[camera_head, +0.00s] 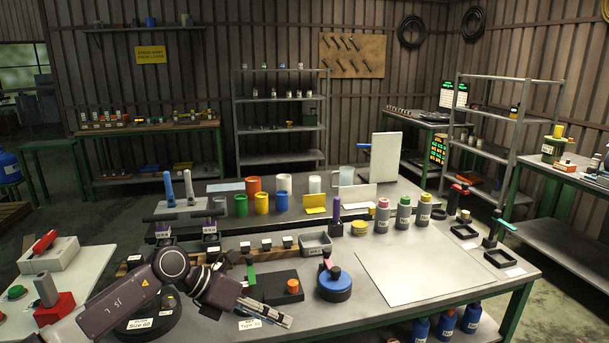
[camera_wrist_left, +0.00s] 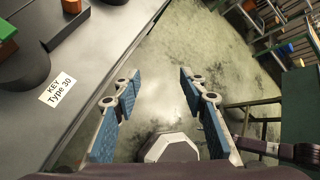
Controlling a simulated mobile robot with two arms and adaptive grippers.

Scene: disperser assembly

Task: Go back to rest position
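My left gripper (camera_head: 286,319) reaches in from the lower left at the front edge of the workbench (camera_head: 420,325). In the left wrist view its two blue-padded fingers (camera_wrist_left: 160,82) stand apart, with nothing between them. Beyond the gap is the greenish floor, just off the bench edge. The gripper is beside the white label "KEY Type 30" (camera_wrist_left: 62,88) and touches nothing that I can see. My right gripper does not show in the head view.
A black block with an orange knob (camera_head: 293,287) and a blue round part (camera_head: 334,283) stand close to the left gripper. A bare pale board (camera_head: 430,270) lies to the right. Bottles (camera_head: 404,213) and cups (camera_head: 254,188) stand farther back.

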